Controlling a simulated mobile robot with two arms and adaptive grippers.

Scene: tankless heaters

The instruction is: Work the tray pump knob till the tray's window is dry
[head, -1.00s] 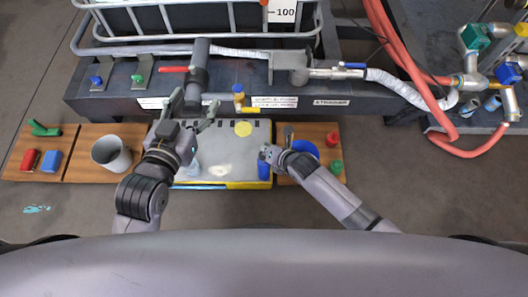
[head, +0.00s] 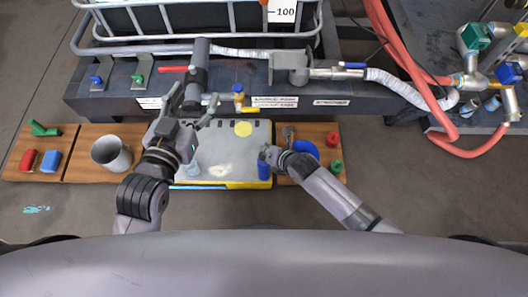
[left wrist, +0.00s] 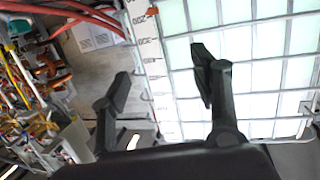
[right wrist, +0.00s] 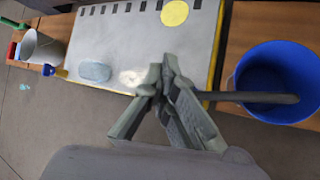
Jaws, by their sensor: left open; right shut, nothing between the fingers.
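The grey tray (head: 225,145) with a yellow front edge lies on the wooden bench. A round yellow disc (head: 243,129) sits on its top; I cannot tell whether this is the pump knob. A pale blue-grey patch (right wrist: 95,72) and a whitish patch (right wrist: 132,77) show on the tray; I cannot tell which is the window. My right gripper (head: 268,155) is shut and empty above the tray's right edge; the right wrist view shows its fingertips (right wrist: 161,76) together. A blue piece (head: 264,171) shows just below it. My left gripper (head: 194,102) is open and empty over the tray's left rear, hiding part of it.
A blue bucket (head: 307,149) stands right of the tray, with red and green pieces beside it. A grey bucket (head: 111,154) stands left. A caged tank (left wrist: 270,80) fills much of the left wrist view.

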